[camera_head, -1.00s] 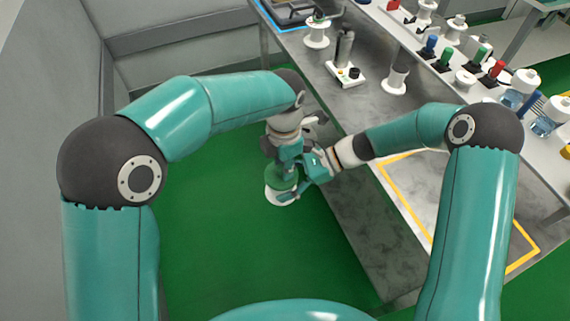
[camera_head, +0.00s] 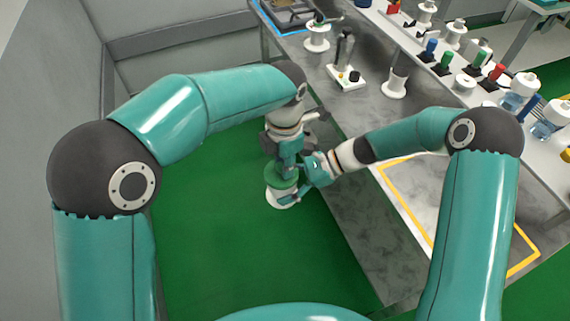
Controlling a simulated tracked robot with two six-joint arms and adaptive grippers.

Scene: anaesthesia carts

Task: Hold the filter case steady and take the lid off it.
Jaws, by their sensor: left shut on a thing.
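The filter case (camera_head: 282,201) is a round white body held over the green floor, left of the bench. Its green lid (camera_head: 279,180) sits at its top; I cannot tell whether a gap lies between them. My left gripper (camera_head: 286,168) points down from above and is shut on the lid. My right gripper (camera_head: 306,188) reaches in from the right, with its fingers at the side of the white body. Its fingertips are partly hidden, so its grip is unclear.
The grey bench (camera_head: 365,215) runs along the right, its edge close to my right gripper. A yellow-outlined area (camera_head: 420,205) is empty. A white switch box (camera_head: 346,77), white holders and coloured-top items stand farther back. Open green floor lies below the case.

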